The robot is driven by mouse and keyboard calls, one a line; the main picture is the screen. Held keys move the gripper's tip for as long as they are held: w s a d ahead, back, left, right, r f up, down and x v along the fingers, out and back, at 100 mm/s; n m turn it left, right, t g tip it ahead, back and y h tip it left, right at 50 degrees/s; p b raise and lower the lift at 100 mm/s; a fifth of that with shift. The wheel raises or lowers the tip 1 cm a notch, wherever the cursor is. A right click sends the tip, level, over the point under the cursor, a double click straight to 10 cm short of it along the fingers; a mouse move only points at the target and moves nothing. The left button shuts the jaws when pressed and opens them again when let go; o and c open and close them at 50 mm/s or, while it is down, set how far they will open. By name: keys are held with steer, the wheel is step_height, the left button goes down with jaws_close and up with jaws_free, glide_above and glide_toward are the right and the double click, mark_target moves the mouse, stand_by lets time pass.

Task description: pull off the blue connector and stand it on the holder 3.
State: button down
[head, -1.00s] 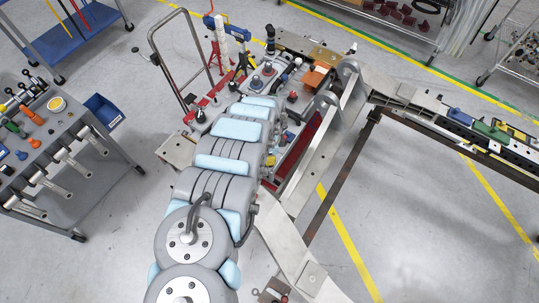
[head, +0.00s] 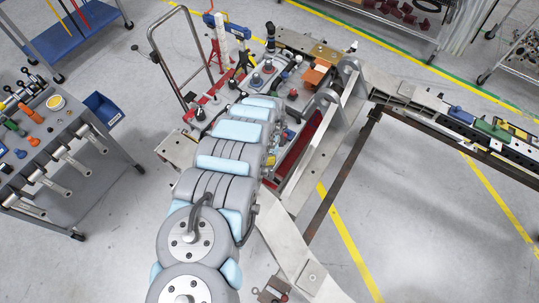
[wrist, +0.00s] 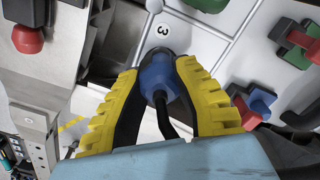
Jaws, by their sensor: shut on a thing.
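The blue connector (wrist: 158,76) is between the yellow ribbed fingers of my gripper (wrist: 158,66) in the wrist view. The fingers are shut on it from both sides. A black cable (wrist: 164,118) runs from the connector back toward my wrist. The connector's far end meets a dark round part (wrist: 157,53) beside a printed "3" on the pale panel (wrist: 190,62). I cannot tell whether the connector is seated there or just above it. In the head view my arm hides the gripper and the connector.
A red knob (wrist: 27,39) is at the upper left of the wrist view. Green, red and blue parts, including a blue block (wrist: 262,101), sit close to the right finger. In the head view, a tool cart (head: 70,160) stands left and a metal frame (head: 330,165) right.

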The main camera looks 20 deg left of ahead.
steer(key=shift+f, duration=0.25)
steer(key=c, duration=0.9)
jaws_free()
steer(key=shift+r, duration=0.1)
step_height(320, 180, up, 6)
steer(key=p, duration=0.4)
steer(key=shift+p, duration=0.4)
steer(key=shift+w+d, duration=0.1)
